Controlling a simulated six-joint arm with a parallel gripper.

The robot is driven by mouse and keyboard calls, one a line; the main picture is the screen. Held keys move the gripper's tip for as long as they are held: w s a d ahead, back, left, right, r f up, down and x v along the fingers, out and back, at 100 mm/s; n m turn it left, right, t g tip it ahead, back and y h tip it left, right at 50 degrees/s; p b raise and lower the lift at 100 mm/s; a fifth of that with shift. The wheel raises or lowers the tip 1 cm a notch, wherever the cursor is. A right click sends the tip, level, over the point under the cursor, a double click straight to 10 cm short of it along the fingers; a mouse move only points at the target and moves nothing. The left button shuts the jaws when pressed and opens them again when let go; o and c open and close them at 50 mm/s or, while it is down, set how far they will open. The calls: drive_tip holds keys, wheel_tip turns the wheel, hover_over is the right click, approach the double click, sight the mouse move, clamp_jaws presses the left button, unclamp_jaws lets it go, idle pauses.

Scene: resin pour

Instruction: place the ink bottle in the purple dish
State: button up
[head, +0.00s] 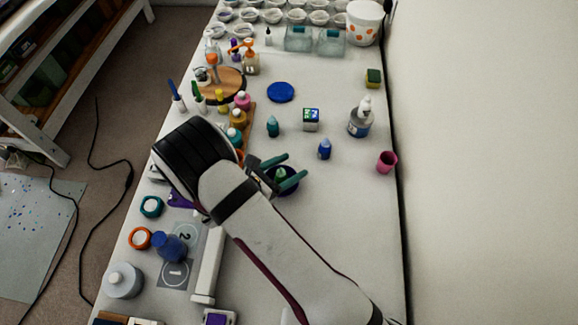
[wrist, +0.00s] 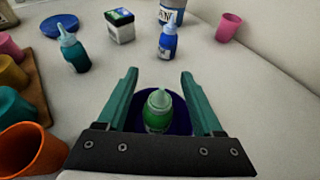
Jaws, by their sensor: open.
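A small green ink bottle (wrist: 158,112) with a pale green nozzle stands upright in the dark blue-purple dish (wrist: 181,122). In the head view the bottle (head: 280,173) and dish (head: 291,189) are partly hidden by my gripper (head: 294,167). In the wrist view my gripper (wrist: 159,74) is open, with one teal finger on each side of the bottle and visible gaps between. The bottle's base is hidden. A teal bottle (head: 272,126) and a blue bottle (head: 324,149) stand on the table beyond the dish.
A blue disc (head: 281,92) lies flat. Coloured pots line the left side. The table right of the dish is clear.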

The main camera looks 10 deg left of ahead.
drive_tip(key=v, duration=1.2)
drive_tip(key=s+d+r+m+g+y, duration=0.1)
drive_tip(key=s+d+r+m+g, duration=0.2)
drive_tip(key=d+r+m+g, duration=0.45)
drive_tip(key=s+d+r+m+g, duration=0.3)
drive_tip(key=d+m+g, duration=0.1)
drive_tip(key=d+m, duration=0.7)
drive_tip(key=s+r+m+t+y, duration=0.1)
drive_tip(key=s+r+m+y, duration=0.3)
drive_tip(key=s+m+y, duration=0.5)
drive_tip(key=s+m, duration=0.1)
drive_tip(key=m, duration=0.5)
drive_tip(key=shift+a, duration=0.3)
